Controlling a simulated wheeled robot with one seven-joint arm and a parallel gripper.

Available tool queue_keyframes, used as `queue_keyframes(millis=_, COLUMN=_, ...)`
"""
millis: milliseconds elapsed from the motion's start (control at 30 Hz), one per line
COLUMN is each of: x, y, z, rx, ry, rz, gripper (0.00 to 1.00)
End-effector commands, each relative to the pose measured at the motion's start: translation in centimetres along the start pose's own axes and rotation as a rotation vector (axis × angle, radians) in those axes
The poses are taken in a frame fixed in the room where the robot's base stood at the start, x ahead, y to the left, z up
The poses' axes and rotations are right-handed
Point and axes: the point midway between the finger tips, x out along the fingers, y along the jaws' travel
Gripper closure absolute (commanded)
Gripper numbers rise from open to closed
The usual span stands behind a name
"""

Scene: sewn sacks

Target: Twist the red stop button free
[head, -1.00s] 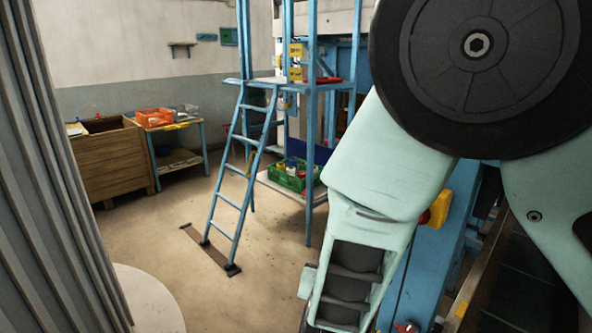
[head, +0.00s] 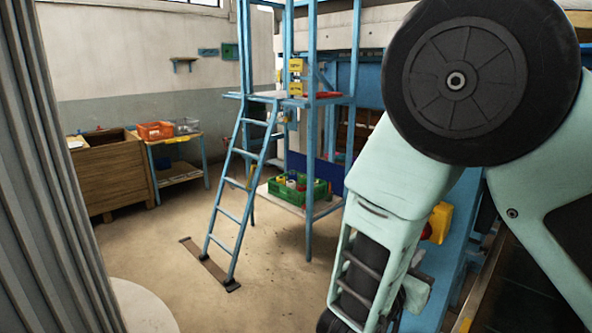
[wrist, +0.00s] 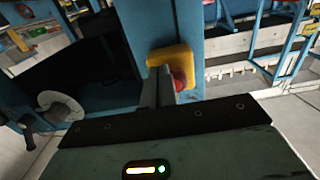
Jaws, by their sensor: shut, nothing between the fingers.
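The red stop button (wrist: 179,79) sits on a yellow box (wrist: 171,57) fixed to a blue post, in the wrist view. My gripper (wrist: 161,72) is shut and empty. Its fingers point at the box and stand just left of the button in the picture, covering part of it. I cannot tell whether they touch it. In the head view the yellow box (head: 441,222) shows right of my forearm, with a bit of the red button (head: 426,232) at its left edge. My gripper is out of sight in the head view.
The blue post (wrist: 150,25) carries the box. A pale round handwheel (wrist: 60,107) is at the left of the wrist view. In the head view, a blue ladder (head: 238,200), a green crate (head: 297,192) and a wooden cabinet (head: 112,172) stand away, with open floor before them.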

Motion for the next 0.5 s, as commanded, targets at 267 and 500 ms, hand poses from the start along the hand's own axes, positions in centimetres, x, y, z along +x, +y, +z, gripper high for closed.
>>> queue_keyframes(millis=267, x=1.9, y=0.0, z=0.0, rx=0.0, ry=0.0, rz=-0.001, gripper=1.0)
queue_keyframes(millis=500, x=2.1, y=0.0, z=0.0, rx=0.0, ry=-0.001, rz=-0.001, gripper=1.0)
